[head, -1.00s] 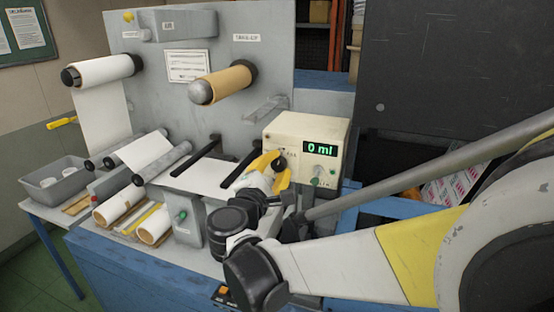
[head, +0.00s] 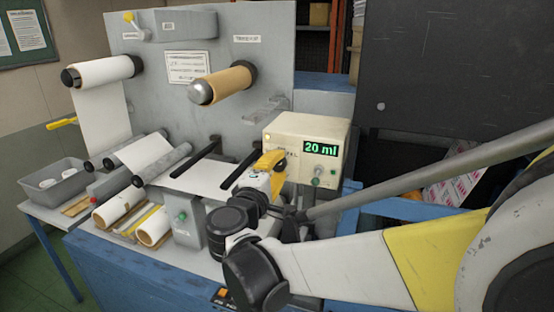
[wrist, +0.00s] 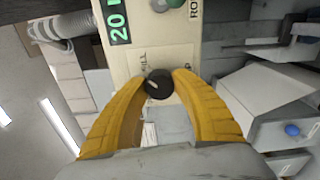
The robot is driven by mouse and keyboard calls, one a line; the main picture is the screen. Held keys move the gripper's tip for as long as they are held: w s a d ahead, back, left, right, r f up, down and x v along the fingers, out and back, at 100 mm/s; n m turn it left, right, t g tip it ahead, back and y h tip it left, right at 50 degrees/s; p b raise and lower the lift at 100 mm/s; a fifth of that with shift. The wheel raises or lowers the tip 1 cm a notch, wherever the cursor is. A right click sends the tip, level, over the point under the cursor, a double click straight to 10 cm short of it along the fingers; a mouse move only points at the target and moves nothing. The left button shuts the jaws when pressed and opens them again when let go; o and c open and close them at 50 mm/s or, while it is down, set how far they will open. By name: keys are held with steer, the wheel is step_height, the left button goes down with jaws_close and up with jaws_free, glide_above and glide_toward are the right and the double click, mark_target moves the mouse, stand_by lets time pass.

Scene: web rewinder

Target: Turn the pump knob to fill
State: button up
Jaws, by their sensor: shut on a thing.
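The pump (head: 316,134) is a cream box at the right of the machine, with a green display reading 20 ml. The black pump knob (wrist: 159,83) is on its front face below a label that ends in "ILL". In the wrist view, the yellow fingers of my gripper (wrist: 160,85) are closed around the knob, one on each side. A pale pointer line shows on the knob, tilted. In the head view my gripper (head: 272,168) reaches the pump's left front, and its fingers hide most of the knob.
A white web (head: 203,176) and black bars lie to the left. A grey bin (head: 57,178) with white rolls stands at far left. A blue frame rail is right of the pump.

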steer(key=o, duration=1.2)
steer(key=v, duration=1.2)
steer(key=shift+d, duration=0.1)
